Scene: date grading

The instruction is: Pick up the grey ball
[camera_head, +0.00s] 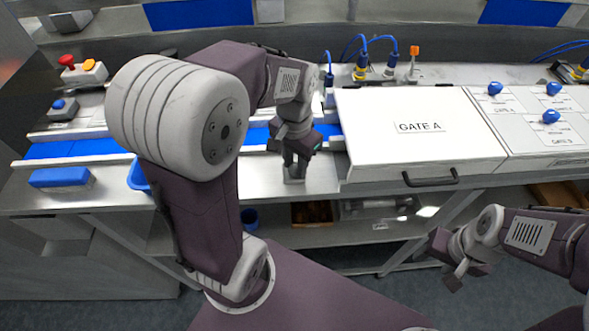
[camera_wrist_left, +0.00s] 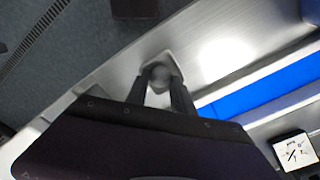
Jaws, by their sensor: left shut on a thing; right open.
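The grey ball (camera_wrist_left: 158,74) shows in the left wrist view between the two dark fingertips of my left gripper (camera_head: 294,166). The gripper is shut on it. A small light-grey piece (camera_wrist_left: 170,60) lies right behind the ball on the metal worktop; I cannot tell whether the ball touches it. In the head view the left gripper points down at the worktop, left of the white GATE A cover, and its fingers hide the ball. My right gripper (camera_head: 461,272) is open and empty, low at the right, in front of the bench.
The GATE A cover (camera_head: 385,115) with a black handle is right of my left gripper. A blue conveyor belt (camera_head: 85,147) runs behind it. A blue block (camera_head: 60,178) and red button (camera_head: 67,60) are at left. Bare worktop (camera_head: 255,180) surrounds the gripper.

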